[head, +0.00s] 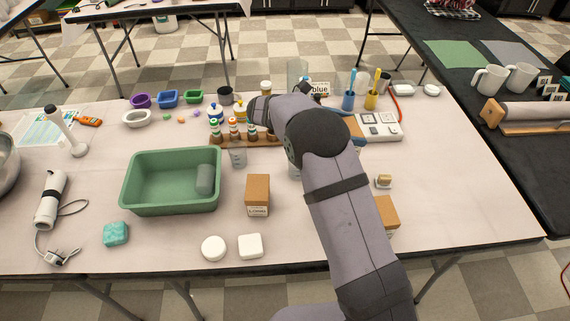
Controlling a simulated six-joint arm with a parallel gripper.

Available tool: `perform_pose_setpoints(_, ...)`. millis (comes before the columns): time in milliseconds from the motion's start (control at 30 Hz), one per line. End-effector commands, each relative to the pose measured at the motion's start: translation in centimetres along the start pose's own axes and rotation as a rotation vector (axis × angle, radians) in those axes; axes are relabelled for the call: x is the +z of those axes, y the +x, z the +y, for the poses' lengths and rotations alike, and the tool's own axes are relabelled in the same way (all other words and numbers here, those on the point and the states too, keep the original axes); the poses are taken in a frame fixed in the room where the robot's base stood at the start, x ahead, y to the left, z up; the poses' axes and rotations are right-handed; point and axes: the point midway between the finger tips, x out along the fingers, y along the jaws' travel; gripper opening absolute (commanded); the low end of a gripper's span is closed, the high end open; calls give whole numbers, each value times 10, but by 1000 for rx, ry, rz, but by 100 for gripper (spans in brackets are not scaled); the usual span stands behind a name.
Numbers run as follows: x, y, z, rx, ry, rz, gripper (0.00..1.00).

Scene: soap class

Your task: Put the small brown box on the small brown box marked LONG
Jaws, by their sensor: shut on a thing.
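A small brown box (257,188) stands upright on the table, right of the green basin. Its white front label has dark lettering that seems to start with L but is too small to read surely. A second brown box (389,209) stands near the front right, partly hidden behind my arm; a pale label shows low on it. My arm reaches up over the middle of the table and bends left at the back. My gripper's fingers do not show, so what they hold is hidden.
A green basin (172,207) holds a grey cylinder (205,179). A wooden rack (258,140) with small bottles stands behind the boxes. Two white soaps (214,248) (250,246) lie at the front edge. A small tan block (383,181) lies right of my arm.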

Motion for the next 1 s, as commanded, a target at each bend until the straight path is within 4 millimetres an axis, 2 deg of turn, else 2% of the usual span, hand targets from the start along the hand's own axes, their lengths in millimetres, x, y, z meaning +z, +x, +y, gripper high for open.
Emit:
perform_pose_setpoints(167,8,-38,8,60,-22,-1,44)
perform_pose_setpoints(267,13,-73,14,113,-44,0,44)
perform_pose_setpoints(467,24,-167,17,259,-106,-1,44)
perform_pose_setpoints(600,27,-232,2,378,-157,-1,44)
perform_pose_setpoints(700,26,-268,-13,460,-193,-2,44)
perform_pose_setpoints(800,23,-294,-29,533,-224,-2,44)
perform_pose_setpoints(867,20,-304,-39,571,-241,-3,44)
perform_pose_setpoints(1000,8,-305,-54,618,-259,-3,44)
